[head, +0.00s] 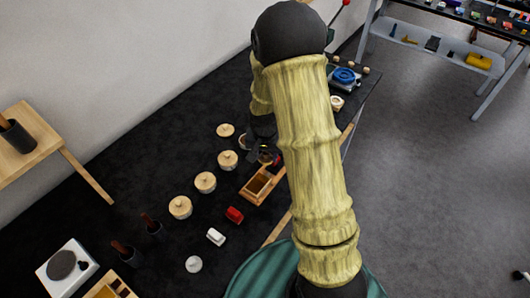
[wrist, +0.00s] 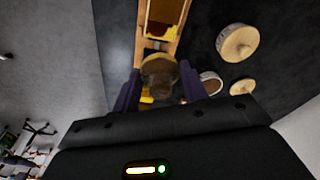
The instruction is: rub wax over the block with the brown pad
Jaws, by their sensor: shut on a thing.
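My gripper (wrist: 160,88) is shut on a brown, rounded thing (wrist: 159,86) that looks like the brown pad, held between the two dark fingers in the wrist view. In the head view my gripper (head: 263,153) is small and partly hidden by my arm, over the black table beside a wooden tray. The wooden tray (head: 247,192) has compartments, one with an amber-brown inside; it also shows in the wrist view (wrist: 140,42), just beyond the pad.
Several round pots with pale wooden lids (head: 205,182) stand in a row left of the tray. A white round thing (head: 194,264) and a white device with a grey disc (head: 65,265) are nearer. A blue round thing (head: 345,75) is at the far end.

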